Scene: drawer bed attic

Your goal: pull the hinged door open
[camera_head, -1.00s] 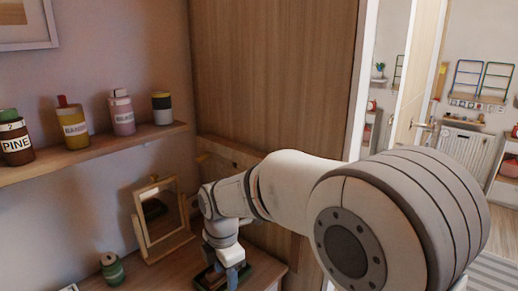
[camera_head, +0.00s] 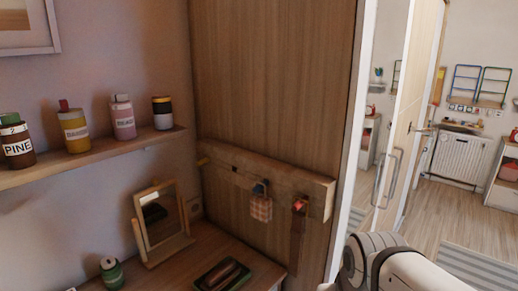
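A tall door panel (camera_head: 422,75) stands right of the wooden wall, seen at a steep angle. A lever handle (camera_head: 424,131) shows beside its right edge. A long upright bar handle (camera_head: 388,178) shows further left, on a narrow bright strip that looks like glass or a mirror. I cannot tell exactly how far the panel stands open. Part of my arm shows at the lower right, below the door. My gripper is outside the picture, so its state and any contact with a handle are hidden.
A hook rail (camera_head: 265,178) crosses the wooden panel, with small hanging items. A desk (camera_head: 180,262) holds a mirror (camera_head: 162,222), a dark tray (camera_head: 222,276) and a green jar (camera_head: 112,272). Jars stand on a shelf (camera_head: 95,157). Open floor (camera_head: 435,215) lies beyond, before a radiator (camera_head: 462,157).

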